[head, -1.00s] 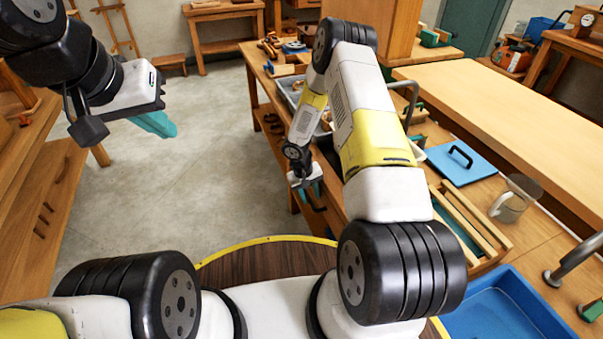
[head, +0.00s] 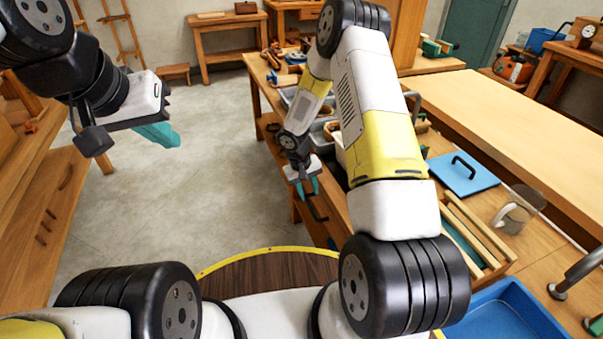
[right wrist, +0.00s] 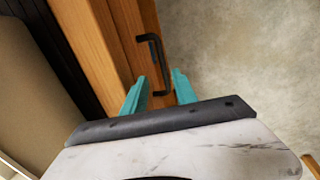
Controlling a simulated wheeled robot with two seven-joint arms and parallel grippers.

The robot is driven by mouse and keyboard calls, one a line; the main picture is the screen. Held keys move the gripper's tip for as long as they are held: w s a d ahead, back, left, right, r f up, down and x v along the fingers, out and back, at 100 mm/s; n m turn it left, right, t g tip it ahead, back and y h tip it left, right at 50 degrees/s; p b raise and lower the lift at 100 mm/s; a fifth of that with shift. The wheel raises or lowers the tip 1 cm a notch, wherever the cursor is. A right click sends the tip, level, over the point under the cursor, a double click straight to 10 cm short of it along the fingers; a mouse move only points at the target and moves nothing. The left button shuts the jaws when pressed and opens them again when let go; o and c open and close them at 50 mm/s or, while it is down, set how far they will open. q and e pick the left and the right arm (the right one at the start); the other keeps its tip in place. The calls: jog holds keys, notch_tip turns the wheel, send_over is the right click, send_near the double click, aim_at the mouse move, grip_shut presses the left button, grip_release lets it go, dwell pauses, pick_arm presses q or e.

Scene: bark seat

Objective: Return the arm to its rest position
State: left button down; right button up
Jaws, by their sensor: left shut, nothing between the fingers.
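My left gripper (head: 160,134) hangs at the upper left of the head view, over the open floor. Its teal fingers are together with nothing between them. My right arm reaches forward along the bench, elbow high. My right gripper (head: 307,187) points down at the bench's front edge, with its teal fingers apart. In the right wrist view, the right gripper (right wrist: 158,88) straddles the line of a dark drawer handle (right wrist: 152,60). The handle's near end shows between the fingers. I cannot tell whether they touch it.
A wooden cabinet (head: 45,205) stands at left. The floor (head: 190,190) between is clear.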

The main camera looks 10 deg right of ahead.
jog(key=s+d+r+m+t, duration=0.1)
jog(key=s+d+r, duration=0.1)
jog(key=r, duration=1.1)
jog(key=s+d+r+t, duration=0.1)
jog(key=s+r, duration=0.2)
jog(key=r, duration=1)
jog(key=s+a+r+t+y, duration=0.1)
jog(key=s+r+t+y, duration=0.1)
jog(key=s+r, duration=0.6)
jog(key=s+a+r+t+y, duration=0.1)
jog(key=s+r+y, duration=0.1)
jog(key=s+r, duration=0.6)
jog(key=s, duration=0.5)
jog(key=shift+a+r+m+t, duration=0.2)
jog(key=shift+a+m+t, duration=0.1)
jog(key=shift+a+t, duration=0.1)
jog(key=shift+d, duration=0.1)
